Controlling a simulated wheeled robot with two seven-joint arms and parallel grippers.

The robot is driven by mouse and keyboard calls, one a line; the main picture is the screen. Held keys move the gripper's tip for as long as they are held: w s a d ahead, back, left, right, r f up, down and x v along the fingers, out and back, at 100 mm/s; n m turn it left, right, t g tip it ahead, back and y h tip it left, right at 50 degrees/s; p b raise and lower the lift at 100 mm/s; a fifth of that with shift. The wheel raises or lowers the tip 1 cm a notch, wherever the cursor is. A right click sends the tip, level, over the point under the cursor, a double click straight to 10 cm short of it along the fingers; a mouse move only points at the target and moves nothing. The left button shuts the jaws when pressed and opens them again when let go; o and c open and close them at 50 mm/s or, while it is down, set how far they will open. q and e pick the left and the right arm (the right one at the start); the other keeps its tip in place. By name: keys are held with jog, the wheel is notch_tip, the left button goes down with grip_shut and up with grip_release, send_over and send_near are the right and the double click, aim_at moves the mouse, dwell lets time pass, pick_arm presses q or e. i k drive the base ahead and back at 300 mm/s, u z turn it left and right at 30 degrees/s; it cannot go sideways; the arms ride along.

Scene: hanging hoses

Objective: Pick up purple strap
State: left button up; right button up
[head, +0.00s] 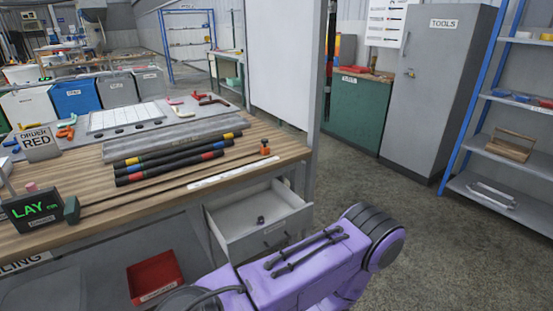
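I cannot make out a purple strap anywhere in the head view. Neither of my grippers is in view.
A red bin (155,278) sits below. A long thin rod and a white strip (232,172) lie along the bench front. A grey cabinet (438,95) stands beyond open floor.

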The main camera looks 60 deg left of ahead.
aim_at(261, 219)
jog(key=u, duration=0.45)
jog(key=i, duration=1.1)
jog(key=u, duration=0.8)
